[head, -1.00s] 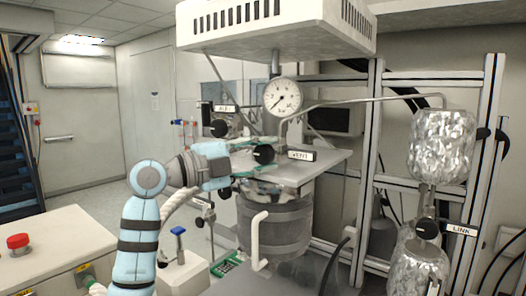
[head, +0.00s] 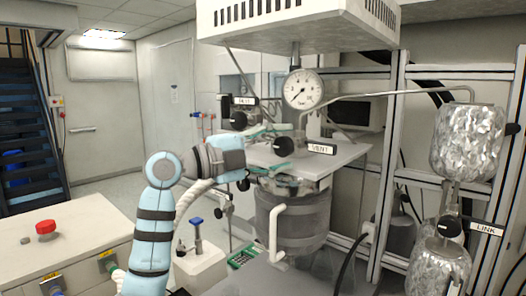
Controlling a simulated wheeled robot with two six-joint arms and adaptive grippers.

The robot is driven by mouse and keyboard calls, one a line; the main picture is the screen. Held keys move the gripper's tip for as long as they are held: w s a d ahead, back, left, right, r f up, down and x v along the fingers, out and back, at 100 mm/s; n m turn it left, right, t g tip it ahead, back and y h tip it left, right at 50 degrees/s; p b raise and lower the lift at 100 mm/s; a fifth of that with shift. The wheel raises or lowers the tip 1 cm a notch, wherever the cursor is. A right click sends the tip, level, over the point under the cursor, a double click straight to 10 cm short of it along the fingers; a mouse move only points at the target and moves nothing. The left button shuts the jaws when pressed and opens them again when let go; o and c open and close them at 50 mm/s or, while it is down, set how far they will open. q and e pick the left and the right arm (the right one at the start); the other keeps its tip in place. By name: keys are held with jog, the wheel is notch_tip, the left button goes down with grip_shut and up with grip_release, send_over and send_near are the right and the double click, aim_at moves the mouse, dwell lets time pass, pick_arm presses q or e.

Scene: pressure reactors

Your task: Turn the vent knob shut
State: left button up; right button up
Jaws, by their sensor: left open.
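The vent knob (head: 284,147) is a small black round knob beside the white VENT label (head: 321,149), on the reactor head under the pressure gauge (head: 303,90). My left gripper (head: 275,150) comes in from the left with its teal fingers spread. One finger is above the knob's level and one below it. The gripper is open, and I cannot tell whether either finger touches the knob. The knob's turn position cannot be read. My right gripper is not in view.
Another black knob (head: 238,121) sits behind my gripper near a second label. The steel reactor vessel (head: 291,222) is below. Metal cylinders with a LINK label (head: 486,230) stand right. A bench with a red button (head: 46,227) is at left. A white hood (head: 293,22) hangs above.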

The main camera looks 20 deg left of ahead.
pick_arm(q)
jog(key=r+v, duration=0.1)
jog(key=v, duration=1)
jog(key=s+d+f+n+g+y, duration=0.15)
jog(key=f+n+y, duration=0.35)
jog(key=f, duration=1.4)
jog(key=d+f+n+g+y, duration=0.2)
jog(key=f+n, duration=0.4)
jog(key=f, duration=1.3)
jog(key=s+a+f+n+g+y, duration=0.2)
jog(key=s+f+n+g+y, duration=0.15)
jog(key=s+f+n, duration=0.6)
jog(key=s+a+f+n+g+y, duration=0.35)
jog(key=s+f, duration=0.75)
jog(key=s, duration=0.8)
notch_tip(320, 180, down, 22)
jog(key=s+a+b, duration=0.1)
jog(key=s, duration=0.1)
jog(key=s+f+g, duration=0.1)
jog(key=s+f, duration=0.9)
jog(key=s, duration=0.3)
jog(key=shift+a+f+n+g+b, duration=0.2)
jog(key=shift+f+n+g+b, duration=0.15)
jog(key=shift+f+n+b, duration=0.05)
